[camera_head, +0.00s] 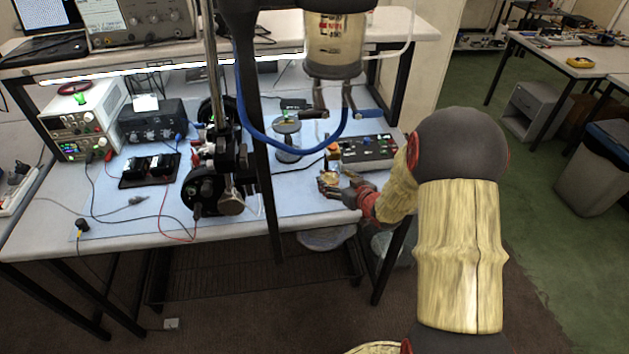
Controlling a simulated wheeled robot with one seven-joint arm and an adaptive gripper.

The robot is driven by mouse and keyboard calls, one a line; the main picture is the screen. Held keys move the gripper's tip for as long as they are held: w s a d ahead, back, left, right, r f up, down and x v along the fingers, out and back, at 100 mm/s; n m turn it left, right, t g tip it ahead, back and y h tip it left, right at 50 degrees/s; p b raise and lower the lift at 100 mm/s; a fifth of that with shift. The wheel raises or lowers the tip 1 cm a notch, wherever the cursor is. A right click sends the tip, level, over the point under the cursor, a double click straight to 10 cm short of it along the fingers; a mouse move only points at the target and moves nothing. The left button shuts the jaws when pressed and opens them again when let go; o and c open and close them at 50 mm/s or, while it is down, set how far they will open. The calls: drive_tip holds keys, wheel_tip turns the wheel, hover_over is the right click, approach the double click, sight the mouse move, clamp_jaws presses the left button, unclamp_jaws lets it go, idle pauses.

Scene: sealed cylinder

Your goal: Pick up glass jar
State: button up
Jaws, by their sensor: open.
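A clear glass jar (287,141) with a dark rim or lid stands upright on the blue mat of the workbench. A small amber-and-white container (333,155) stands close to the control box, just beyond my gripper. My gripper (330,179) is low over the front right of the bench, to the right of and nearer than the glass jar. It is open and apart from the jar. A small yellowish patch shows at the fingers, and I cannot tell whether it is a separate thing.
A control box (367,152) with knobs stands right of the jar. A large mounted cylinder (335,45) is above. Instruments (85,125) fill the bench's left side.

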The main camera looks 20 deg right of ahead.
sight(326, 170)
drive_tip(key=shift+w+a+f, duration=0.15)
drive_tip(key=shift+w+f, duration=0.05)
drive_tip(key=shift+w, duration=0.1)
drive_tip(key=shift+r+b+x, duration=0.2)
drive_tip(key=shift+b+x, duration=0.3)
drive_tip(key=shift+x, duration=1.3)
drive_tip(key=shift+r+b+x, duration=0.2)
drive_tip(key=shift+b+x, duration=0.25)
drive_tip(key=shift+x, duration=1.3)
drive_tip(key=shift+w, duration=0.15)
drive_tip(key=shift+c, duration=1.4)
drive_tip(key=c, duration=1.1)
drive_tip(key=shift+c, duration=1)
drive_tip(key=shift+r, duration=0.15)
